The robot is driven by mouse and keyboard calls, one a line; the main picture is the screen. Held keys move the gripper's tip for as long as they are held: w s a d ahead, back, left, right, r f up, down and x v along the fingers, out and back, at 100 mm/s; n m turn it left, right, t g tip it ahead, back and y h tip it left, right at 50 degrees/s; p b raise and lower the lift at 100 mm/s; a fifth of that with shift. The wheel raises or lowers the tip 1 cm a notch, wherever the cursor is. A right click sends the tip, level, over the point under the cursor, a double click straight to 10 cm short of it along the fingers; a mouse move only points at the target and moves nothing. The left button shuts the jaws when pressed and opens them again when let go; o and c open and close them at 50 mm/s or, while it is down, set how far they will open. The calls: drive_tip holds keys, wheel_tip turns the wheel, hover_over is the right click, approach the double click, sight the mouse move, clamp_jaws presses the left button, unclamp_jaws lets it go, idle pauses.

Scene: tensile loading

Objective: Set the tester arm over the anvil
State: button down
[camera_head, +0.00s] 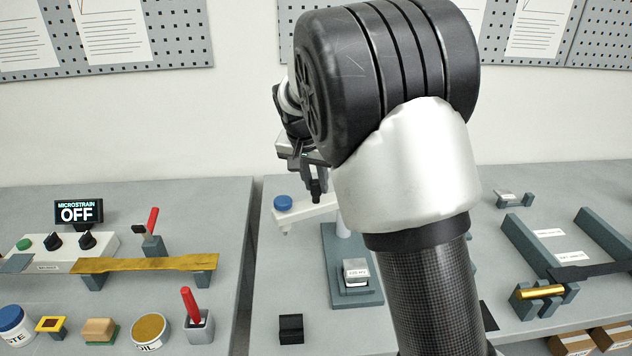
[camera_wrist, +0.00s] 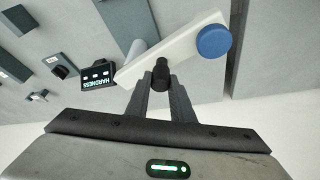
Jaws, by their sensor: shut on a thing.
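The white tester arm (camera_head: 308,209) extends left from its post (camera_head: 343,224), with a blue cap (camera_head: 283,203) and a small pointed tip below its free end. The tip hangs to the left of the grey base plate (camera_head: 335,245), not over the anvil area. A block labelled HV (camera_head: 355,268) sits on the front of that base. My gripper (camera_head: 316,190) is above the tester arm. In the wrist view my gripper (camera_wrist: 160,78) is shut on a black handle peg (camera_wrist: 161,70) on the tester arm (camera_wrist: 178,48), beside the blue cap (camera_wrist: 213,41). My arm hides the area right of the base.
A HARDNESS display (camera_wrist: 98,77) stands near the post in the wrist view. A gap separates the tables.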

drive_tip(key=shift+s, duration=0.1)
drive_tip(key=shift+s+d+n+y+b, duration=0.2)
drive_tip(key=shift+s+d+n+b, duration=0.15)
drive_tip(key=shift+n, duration=0.25)
drive_tip(key=shift+s+d+n+y+b, duration=0.2)
drive_tip(key=shift+s+n, duration=0.2)
drive_tip(key=shift+n, duration=0.2)
drive_tip(key=s+d+n+y+b, duration=0.2)
drive_tip(key=s+d+n+y, duration=0.1)
drive_tip(key=d+n, duration=0.4)
drive_tip(key=shift+s+n+b, duration=0.35)
drive_tip(key=shift+s+n, duration=0.1)
drive_tip(key=shift+n, duration=0.35)
drive_tip(key=shift+d, duration=0.1)
drive_tip(key=c, duration=1.5)
unclamp_jaws()
drive_tip(key=shift+c, duration=0.2)
